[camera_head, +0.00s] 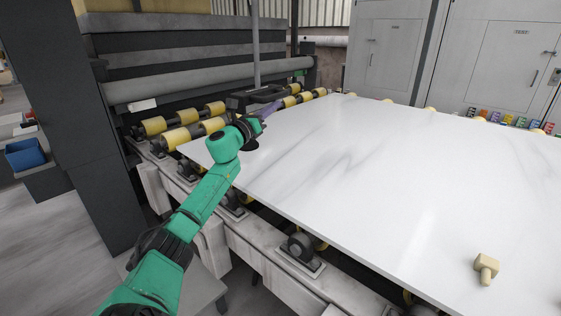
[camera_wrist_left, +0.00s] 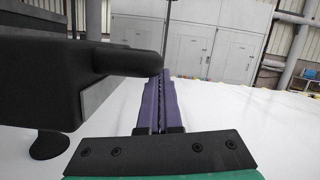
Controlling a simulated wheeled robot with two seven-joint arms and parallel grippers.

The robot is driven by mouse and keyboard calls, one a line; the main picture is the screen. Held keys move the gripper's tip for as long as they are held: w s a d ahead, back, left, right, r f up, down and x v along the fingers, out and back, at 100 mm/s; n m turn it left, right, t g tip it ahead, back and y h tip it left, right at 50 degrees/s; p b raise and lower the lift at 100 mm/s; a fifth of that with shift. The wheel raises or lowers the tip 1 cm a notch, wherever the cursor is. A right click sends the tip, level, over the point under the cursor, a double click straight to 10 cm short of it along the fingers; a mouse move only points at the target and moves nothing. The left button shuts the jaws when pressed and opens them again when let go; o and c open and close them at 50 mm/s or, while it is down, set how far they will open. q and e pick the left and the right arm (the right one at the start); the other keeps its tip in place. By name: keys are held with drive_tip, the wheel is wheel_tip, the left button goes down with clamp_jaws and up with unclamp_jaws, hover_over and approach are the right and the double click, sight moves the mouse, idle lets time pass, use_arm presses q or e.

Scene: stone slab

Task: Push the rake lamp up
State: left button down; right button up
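The rake lamp appears to be the dark housing (camera_head: 248,98) on a grey upright post (camera_head: 255,45) at the slab's far left edge. In the left wrist view its dark body (camera_wrist_left: 40,85) fills the left side, and a rounded bar (camera_wrist_left: 130,62) sticks out to the right. My left gripper (camera_head: 267,110) has purple fingers low over the slab, beside the lamp. In the wrist view the fingers (camera_wrist_left: 161,90) lie together with only a thin seam and nothing visible between them. The bar's end overlaps the fingertips in that view; I cannot tell whether they touch. My right gripper is not in view.
The white stone slab (camera_head: 390,170) lies on yellow rollers (camera_head: 180,137) and spreads widely to the right, mostly clear. A small beige block-like object (camera_head: 486,268) is on its near right part. Grey cabinets (camera_head: 510,60) stand behind. A blue bin (camera_head: 24,154) is at far left.

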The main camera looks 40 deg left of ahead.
use_arm(q)
drive_tip(key=r+p, duration=0.1)
drive_tip(key=r, duration=0.3)
drive_tip(key=r+p, duration=0.2)
drive_tip(key=r, duration=0.1)
drive_tip(key=shift+a+r+p, duration=0.2)
drive_tip(key=shift+r+p, duration=0.1)
drive_tip(key=shift+r, duration=0.1)
wheel_tip(320, 180, up, 23)
drive_tip(key=p, duration=1.7)
drive_tip(key=shift+f, duration=0.2)
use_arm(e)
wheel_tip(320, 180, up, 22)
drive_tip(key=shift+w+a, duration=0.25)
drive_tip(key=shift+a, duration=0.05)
use_arm(q)
drive_tip(key=shift+a, duration=0.1)
